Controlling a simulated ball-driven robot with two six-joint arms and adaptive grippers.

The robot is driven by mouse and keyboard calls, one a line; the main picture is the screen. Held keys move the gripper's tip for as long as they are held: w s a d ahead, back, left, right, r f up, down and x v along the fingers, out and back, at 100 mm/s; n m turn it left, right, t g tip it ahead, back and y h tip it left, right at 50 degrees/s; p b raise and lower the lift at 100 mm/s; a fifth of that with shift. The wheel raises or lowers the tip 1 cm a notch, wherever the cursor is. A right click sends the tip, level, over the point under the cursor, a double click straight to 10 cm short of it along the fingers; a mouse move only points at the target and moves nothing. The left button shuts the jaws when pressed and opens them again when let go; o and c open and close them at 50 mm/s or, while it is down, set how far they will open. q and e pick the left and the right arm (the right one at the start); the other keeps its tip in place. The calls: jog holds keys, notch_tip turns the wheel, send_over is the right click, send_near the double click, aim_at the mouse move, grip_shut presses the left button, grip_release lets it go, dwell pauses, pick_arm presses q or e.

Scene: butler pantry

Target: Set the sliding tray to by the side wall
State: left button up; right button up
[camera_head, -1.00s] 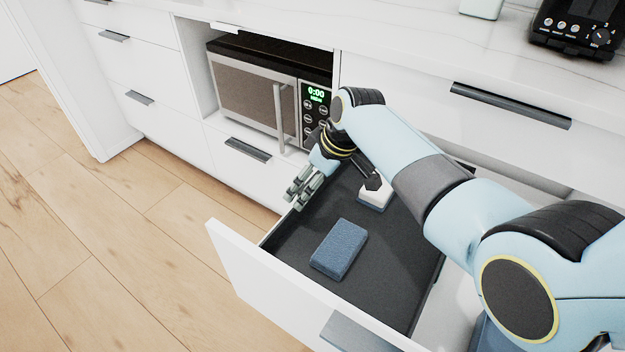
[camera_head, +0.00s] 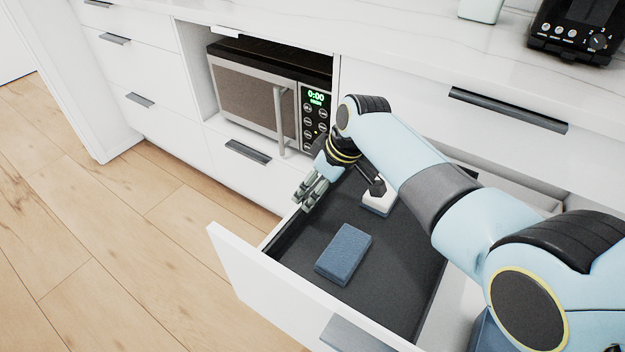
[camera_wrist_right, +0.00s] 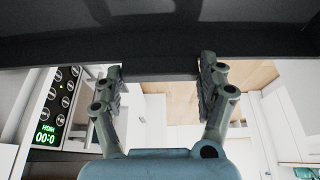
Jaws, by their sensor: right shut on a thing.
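The sliding tray (camera_head: 385,290) is a dark grey, shallow tray inside the open white drawer (camera_head: 270,290). A blue sponge-like block (camera_head: 344,254) lies on it. A white block with a blue lower edge (camera_head: 378,204) lies farther back, partly hidden by my arm. My right gripper (camera_head: 306,200) is at the tray's left edge. In the right wrist view, my right gripper's fingers (camera_wrist_right: 162,75) are on either side of a dark piece of the tray (camera_wrist_right: 172,68), holding it. My left gripper is not in view.
A microwave (camera_head: 255,95) sits in an open cabinet niche behind the drawer. Drawer fronts with dark handles (camera_head: 508,109) surround it. A black appliance (camera_head: 575,30) stands on the pale counter. Wooden floor (camera_head: 120,250) lies clear on the left.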

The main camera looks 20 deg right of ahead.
jog(key=s+d+p, duration=0.1)
jog(key=s, duration=0.1)
jog(key=s+d+p, duration=0.3)
jog(key=s+p, duration=0.1)
jog(key=shift+s+d+r, duration=0.1)
jog(key=shift+d+r, duration=0.25)
jog(key=shift+d, duration=0.05)
jog(key=s+d+p, duration=0.1)
jog(key=s+d, duration=0.1)
jog(key=s+d+p, duration=0.1)
jog(key=s+p, duration=0.1)
jog(key=s, duration=0.1)
jog(key=s+d+p, duration=0.1)
jog(key=s+d, duration=0.1)
jog(key=shift+s+d+f, duration=0.15)
jog(key=shift+d, duration=0.2)
jog(key=s+d+p, duration=0.2)
jog(key=s+d, duration=0.9)
jog(key=s, duration=0.3)
jog(key=shift+s+f, duration=0.2)
jog(key=shift+d, duration=0.15)
jog(key=o, duration=1.7)
